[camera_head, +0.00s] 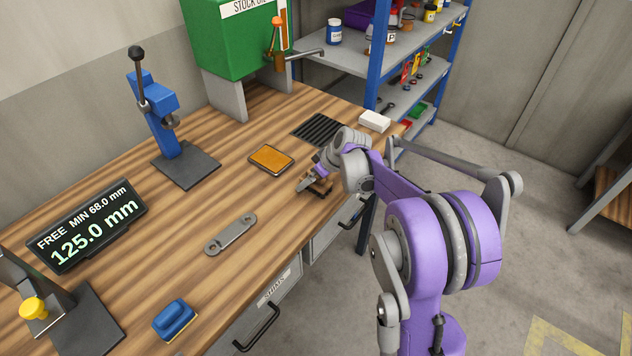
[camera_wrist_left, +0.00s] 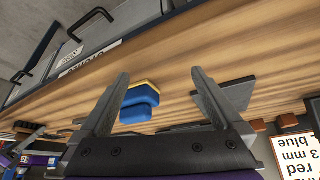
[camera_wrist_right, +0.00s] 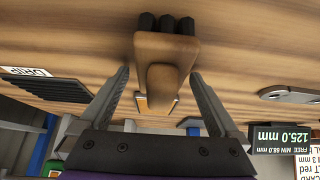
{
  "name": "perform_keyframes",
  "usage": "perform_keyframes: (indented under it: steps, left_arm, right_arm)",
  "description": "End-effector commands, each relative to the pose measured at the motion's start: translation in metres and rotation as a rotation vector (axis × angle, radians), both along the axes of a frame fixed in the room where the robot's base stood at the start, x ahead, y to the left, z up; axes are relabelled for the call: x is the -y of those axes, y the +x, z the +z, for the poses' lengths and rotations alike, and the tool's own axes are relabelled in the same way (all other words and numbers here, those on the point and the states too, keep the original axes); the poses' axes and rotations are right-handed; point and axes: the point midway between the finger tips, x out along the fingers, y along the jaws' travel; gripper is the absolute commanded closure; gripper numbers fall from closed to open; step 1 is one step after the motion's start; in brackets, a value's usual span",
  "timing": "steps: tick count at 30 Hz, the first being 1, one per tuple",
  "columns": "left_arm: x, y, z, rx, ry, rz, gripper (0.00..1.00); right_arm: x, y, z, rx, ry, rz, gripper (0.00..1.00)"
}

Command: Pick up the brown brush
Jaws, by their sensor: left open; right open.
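The brown brush (camera_wrist_right: 166,48) has a tan wooden body, a rounded handle and dark bristle tufts. In the right wrist view it lies ahead of my right gripper (camera_wrist_right: 160,76), its handle between the open fingers with a visible gap on each side. In the head view the brush (camera_head: 323,187) is near the bench's front edge, partly covered by my right gripper (camera_head: 309,180). My left gripper (camera_wrist_left: 160,74) is open and empty in the left wrist view. A blue block with a yellow layer (camera_wrist_left: 140,103) shows between its fingers, farther off.
On the wooden bench (camera_head: 200,262) are an orange pad in a dark tray (camera_head: 271,158), a grey link plate (camera_head: 231,235), the blue block (camera_head: 175,319), a blue press (camera_head: 160,105) and a display (camera_head: 87,227). A drip grate (camera_head: 318,129) and white block (camera_head: 374,121) lie beyond my right gripper.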

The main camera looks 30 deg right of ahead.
Motion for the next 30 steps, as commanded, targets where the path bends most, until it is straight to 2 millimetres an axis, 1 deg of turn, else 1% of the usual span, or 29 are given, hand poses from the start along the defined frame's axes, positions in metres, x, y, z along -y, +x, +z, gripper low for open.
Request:
perform_keyframes:
  steps: [1, 2, 3, 5, 9, 11, 12, 14, 15, 17, 18, 23, 26, 29, 30]
  left_arm:
    - [0.0, 0.0, 0.0, 0.0, 0.0, 0.0, 0.0]
    - [0.0, 0.0, 0.0, 0.0, 0.0, 0.0, 0.0]
    - [0.0, 0.0, 0.0, 0.0, 0.0, 0.0, 0.0]
    - [0.0, 0.0, 0.0, 0.0, 0.0, 0.0, 0.0]
    - [0.0, 0.0, 0.0, 0.0, 0.0, 0.0, 0.0]
    - [0.0, 0.0, 0.0, 0.0, 0.0, 0.0, 0.0]
    - [0.0, 0.0, 0.0, 0.0, 0.0, 0.0, 0.0]
    - [0.0, 0.0, 0.0, 0.0, 0.0, 0.0, 0.0]
    - [0.0, 0.0, 0.0, 0.0, 0.0, 0.0, 0.0]
    - [0.0, 0.0, 0.0, 0.0, 0.0, 0.0, 0.0]
    - [0.0, 0.0, 0.0, 0.0, 0.0, 0.0, 0.0]
    - [0.0, 0.0, 0.0, 0.0, 0.0, 0.0, 0.0]
    - [0.0, 0.0, 0.0, 0.0, 0.0, 0.0, 0.0]
    - [0.0, 0.0, 0.001, 0.001, 0.0, 0.0, 0.0]
    - [0.0, 0.001, 0.002, 0.001, 0.0, 0.0, 0.0]
  right_arm:
    - [0.0, 0.0, 0.0, 0.0, 0.0, 0.0, 0.03]
    - [0.0, 0.0, 0.0, 0.0, 0.0, 0.0, 0.06]
    - [0.0, 0.0, 0.0, 0.0, 0.0, 0.0, 0.13]
    - [0.0, 0.0, 0.0, 0.0, 0.0, 0.0, 0.24]
    - [0.0, 0.0, 0.0, 0.0, 0.0, 0.0, 0.49]
    - [0.0, 0.0, 0.0, 0.0, 0.0, 0.0, 0.6]
    - [0.0, 0.0, 0.0, 0.0, 0.0, 0.0, 0.67]
    - [0.0, 0.0, 0.0, 0.0, 0.0, 0.0, 0.78]
    - [0.0, 0.0, 0.0, 0.0, 0.0, 0.0, 0.85]
    - [0.0, 0.0, 0.0, 0.0, 0.0, 0.0, 0.96]
    - [0.0, 0.0, 0.001, 0.0, 0.0, 0.0, 1.0]
    - [0.0, 0.0, 0.001, 0.0, 0.0, 0.0, 1.0]
    - [0.0, 0.0, 0.004, 0.0, 0.0, 0.0, 1.0]
    - [0.0, 0.0, 0.017, 0.001, 0.0, 0.0, 1.0]
    - [0.0, 0.0, 0.024, 0.001, 0.0, 0.0, 1.0]
